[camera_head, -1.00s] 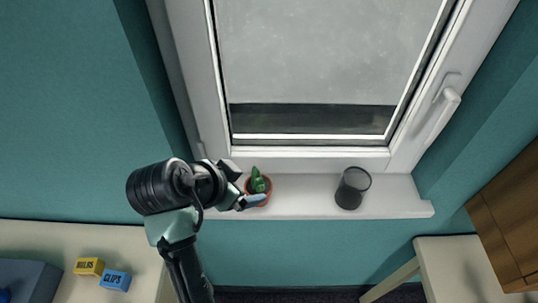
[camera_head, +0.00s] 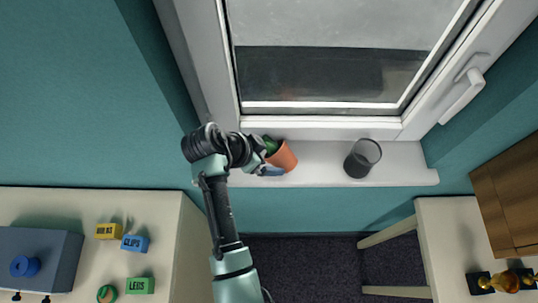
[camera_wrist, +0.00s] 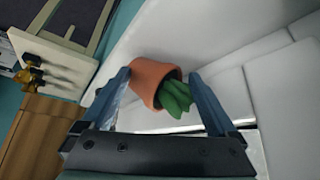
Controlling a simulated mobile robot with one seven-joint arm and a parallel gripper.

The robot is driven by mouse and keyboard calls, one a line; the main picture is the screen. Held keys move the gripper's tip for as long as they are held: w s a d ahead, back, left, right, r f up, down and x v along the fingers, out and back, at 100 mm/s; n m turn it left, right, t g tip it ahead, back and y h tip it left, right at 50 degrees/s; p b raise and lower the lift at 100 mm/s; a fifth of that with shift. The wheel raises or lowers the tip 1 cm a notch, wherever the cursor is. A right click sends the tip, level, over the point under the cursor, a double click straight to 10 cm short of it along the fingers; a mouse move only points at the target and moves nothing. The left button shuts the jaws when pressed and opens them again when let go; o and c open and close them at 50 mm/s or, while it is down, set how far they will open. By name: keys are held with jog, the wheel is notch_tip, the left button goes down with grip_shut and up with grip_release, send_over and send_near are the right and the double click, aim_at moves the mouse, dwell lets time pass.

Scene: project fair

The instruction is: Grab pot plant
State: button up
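The pot plant is an orange-brown pot (camera_head: 285,157) with a green cactus-like plant. It is tilted on the white windowsill, its plant end towards my gripper (camera_head: 268,160). In the wrist view, the pot (camera_wrist: 150,80) lies tipped between and just beyond the fingertips of my gripper (camera_wrist: 160,77), its green plant (camera_wrist: 175,97) leaning to the right finger. The fingers are spread apart. The left fingertip is close against the pot's side; I cannot tell whether either finger touches it.
A dark mesh cup (camera_head: 361,160) stands on the sill (camera_head: 325,165) to the right, with bare sill between. The window (camera_head: 325,135) is behind. A table at lower left holds labelled blocks (camera_head: 134,243) and a blue-grey box (camera_head: 40,260). A table with trophies (camera_head: 500,281) is at right.

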aim_at(274, 158)
jog(key=p+x, duration=0.1)
jog(key=x, duration=0.1)
jog(key=shift+w+d+f, duration=0.1)
jog(key=shift+d+f, duration=0.1)
jog(key=shift+d, duration=0.1)
jog(key=shift+w+d+f, duration=0.15)
jog(key=shift+w+f, duration=0.2)
jog(key=shift+f, duration=0.15)
jog(key=shift+s+r, duration=0.1)
jog(key=shift+s, duration=0.05)
jog(key=c, duration=1.3)
